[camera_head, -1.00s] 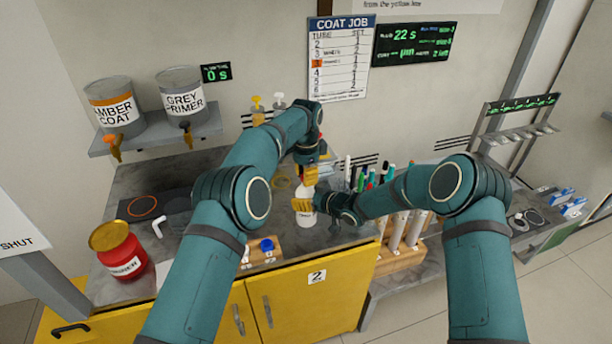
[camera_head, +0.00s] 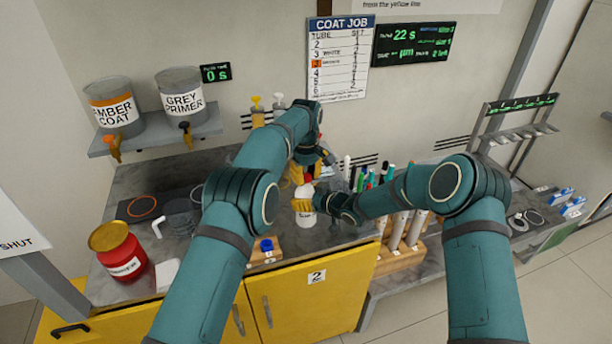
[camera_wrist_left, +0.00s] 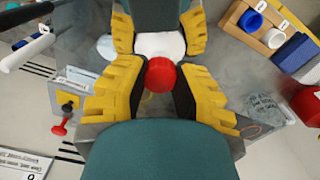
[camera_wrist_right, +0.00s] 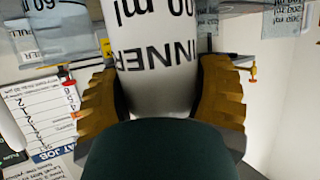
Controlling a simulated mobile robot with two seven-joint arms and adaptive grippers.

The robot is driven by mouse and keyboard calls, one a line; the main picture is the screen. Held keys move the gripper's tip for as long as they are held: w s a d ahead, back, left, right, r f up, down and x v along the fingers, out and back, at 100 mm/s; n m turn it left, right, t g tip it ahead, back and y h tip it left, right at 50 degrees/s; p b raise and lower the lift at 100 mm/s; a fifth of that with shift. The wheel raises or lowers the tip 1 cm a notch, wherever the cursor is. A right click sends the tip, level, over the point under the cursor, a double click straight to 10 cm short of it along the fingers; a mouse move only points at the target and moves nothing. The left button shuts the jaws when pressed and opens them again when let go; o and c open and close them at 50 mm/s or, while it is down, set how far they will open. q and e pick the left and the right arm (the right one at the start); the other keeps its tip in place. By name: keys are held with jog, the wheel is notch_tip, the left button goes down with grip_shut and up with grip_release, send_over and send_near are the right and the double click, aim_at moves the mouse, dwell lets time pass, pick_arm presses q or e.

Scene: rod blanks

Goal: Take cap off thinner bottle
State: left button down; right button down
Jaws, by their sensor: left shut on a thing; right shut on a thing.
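The thinner bottle (camera_head: 307,217) is white and stands about upright over the middle of the bench. My right gripper (camera_head: 305,205) is shut around its body, and the bottle (camera_wrist_right: 158,60) fills the space between the fingers in the right wrist view, with part of its label readable. My left gripper (camera_head: 305,174) is above the bottle, shut on the red cap (camera_wrist_left: 160,74). A bit of red (camera_head: 308,179) shows just over the bottle's top in the head view. White bottle (camera_wrist_left: 160,44) shows behind the cap in the left wrist view. I cannot tell whether cap and bottle touch.
A red can (camera_head: 122,258) stands at the bench's left. A wooden block with a blue cap (camera_head: 267,246) is at the front edge. A rack of tubes (camera_head: 400,245) and several pens are right of the bottle. Paint tins (camera_head: 182,90) sit on a wall shelf.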

aim_at(305, 176)
pick_arm(q)
jog(key=shift+r, duration=0.2)
dwell(0.6)
jog(key=shift+r, duration=0.85)
jog(key=shift+r, duration=0.1)
jog(key=shift+r, duration=1.95)
pick_arm(e)
grip_release()
pick_arm(q)
jog(key=shift+a, duration=0.1)
pick_arm(e)
jog(key=v, duration=1.2)
